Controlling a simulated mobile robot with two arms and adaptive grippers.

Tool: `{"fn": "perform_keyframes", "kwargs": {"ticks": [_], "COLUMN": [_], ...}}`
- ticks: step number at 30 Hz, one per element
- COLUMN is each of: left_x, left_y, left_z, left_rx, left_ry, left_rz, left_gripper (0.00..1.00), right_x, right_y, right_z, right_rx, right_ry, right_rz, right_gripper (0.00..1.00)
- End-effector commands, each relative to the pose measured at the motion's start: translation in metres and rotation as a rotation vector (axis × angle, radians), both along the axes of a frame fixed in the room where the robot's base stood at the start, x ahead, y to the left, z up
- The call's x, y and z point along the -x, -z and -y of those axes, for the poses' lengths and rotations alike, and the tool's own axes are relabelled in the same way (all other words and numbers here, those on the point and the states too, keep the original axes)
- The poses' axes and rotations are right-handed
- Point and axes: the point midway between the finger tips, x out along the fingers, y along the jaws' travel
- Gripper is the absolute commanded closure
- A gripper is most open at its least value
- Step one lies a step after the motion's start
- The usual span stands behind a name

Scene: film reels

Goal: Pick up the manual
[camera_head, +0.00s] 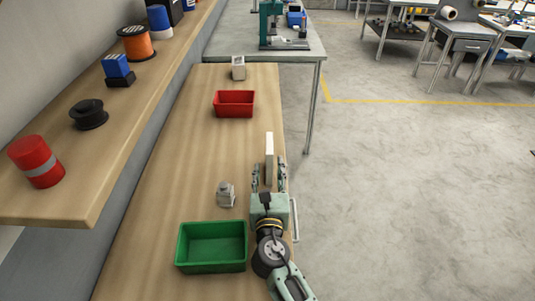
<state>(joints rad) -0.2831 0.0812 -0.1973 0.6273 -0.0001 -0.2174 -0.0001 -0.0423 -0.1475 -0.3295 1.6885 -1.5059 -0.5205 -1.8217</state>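A thin white upright slab (269,146), which looks like the manual, stands near the right edge of the wooden worktop (185,130). My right gripper (269,177) comes in from the lower right. Its two fingers are spread on either side of the slab's near end, and gaps seem to show between the fingers and the slab. The lower part of the slab is partly hidden by the gripper. My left gripper is not in view.
A green bin (211,268) stands left of my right wrist, with a small grey object (226,194) behind it. A red bin (233,112) and another grey object (238,68) stand farther back. A raised shelf (60,200) with reels runs along the left.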

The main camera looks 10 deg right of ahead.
Motion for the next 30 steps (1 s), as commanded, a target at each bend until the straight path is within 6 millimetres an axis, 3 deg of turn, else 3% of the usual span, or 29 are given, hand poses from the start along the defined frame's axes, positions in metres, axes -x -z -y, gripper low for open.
{"fn": "perform_keyframes", "kwargs": {"ticks": [4,9,15,23,30], "left_x": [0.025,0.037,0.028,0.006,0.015], "left_y": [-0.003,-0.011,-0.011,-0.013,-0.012], "left_z": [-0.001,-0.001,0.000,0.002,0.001], "left_rx": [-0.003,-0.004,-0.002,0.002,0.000], "left_ry": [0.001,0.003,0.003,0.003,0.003], "left_rz": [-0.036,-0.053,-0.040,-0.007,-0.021], "left_gripper": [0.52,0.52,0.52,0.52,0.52], "right_x": [-0.018,-0.042,-0.063,-0.065,-0.065], "right_y": [-0.003,-0.009,-0.006,-0.006,-0.006], "right_z": [0.004,0.010,0.015,0.015,0.015], "right_rx": [0.000,0.001,0.000,0.000,0.000], "right_ry": [0.002,0.001,0.001,0.001,0.001], "right_rz": [0.001,0.002,0.001,0.000,0.000], "right_gripper": [0.62,0.62,0.62,0.62,0.83]}}
